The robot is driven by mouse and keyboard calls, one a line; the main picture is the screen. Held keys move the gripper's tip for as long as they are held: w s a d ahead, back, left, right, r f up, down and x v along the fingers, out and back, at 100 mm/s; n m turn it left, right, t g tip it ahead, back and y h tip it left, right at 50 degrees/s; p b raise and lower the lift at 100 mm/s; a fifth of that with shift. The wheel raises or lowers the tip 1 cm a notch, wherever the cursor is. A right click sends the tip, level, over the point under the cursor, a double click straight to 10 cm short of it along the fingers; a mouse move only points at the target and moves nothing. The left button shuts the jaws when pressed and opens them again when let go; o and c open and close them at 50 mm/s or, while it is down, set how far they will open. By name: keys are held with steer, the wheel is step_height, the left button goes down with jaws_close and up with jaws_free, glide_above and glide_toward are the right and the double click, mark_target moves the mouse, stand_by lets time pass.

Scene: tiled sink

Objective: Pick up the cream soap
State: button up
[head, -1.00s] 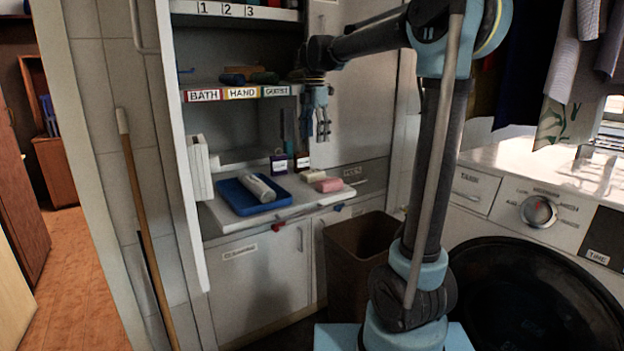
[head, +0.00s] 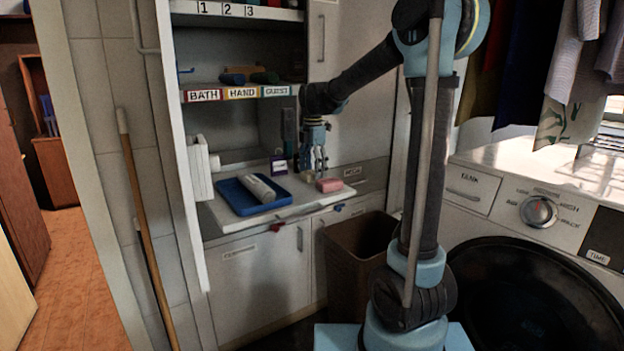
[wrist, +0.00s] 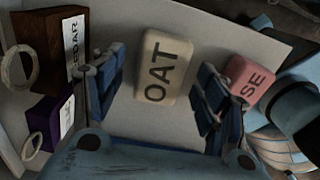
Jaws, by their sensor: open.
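The cream soap (wrist: 163,68) is a pale rounded block marked "OAT" in the wrist view. It lies on the white counter between my two spread fingers, with a gap on each side. My gripper (head: 315,168) is open and empty and points down just above the counter. In the head view my gripper largely hides the cream soap. A pink soap (head: 329,185) lies to the right of the gripper. In the wrist view the pink soap (wrist: 244,80) is close beside my right finger, marked with letters ending "SE".
A blue tray (head: 234,199) holding a pale cylinder lies to the left. A purple box (head: 278,165) and a brown box marked "CEDAR" (wrist: 40,48) stand near the left finger. A shelf (head: 235,93) overhangs behind; a brown bin (head: 358,262) stands below.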

steer(key=shift+f, duration=0.65)
steer(key=shift+c, duration=0.6)
steer(key=c, duration=1.1)
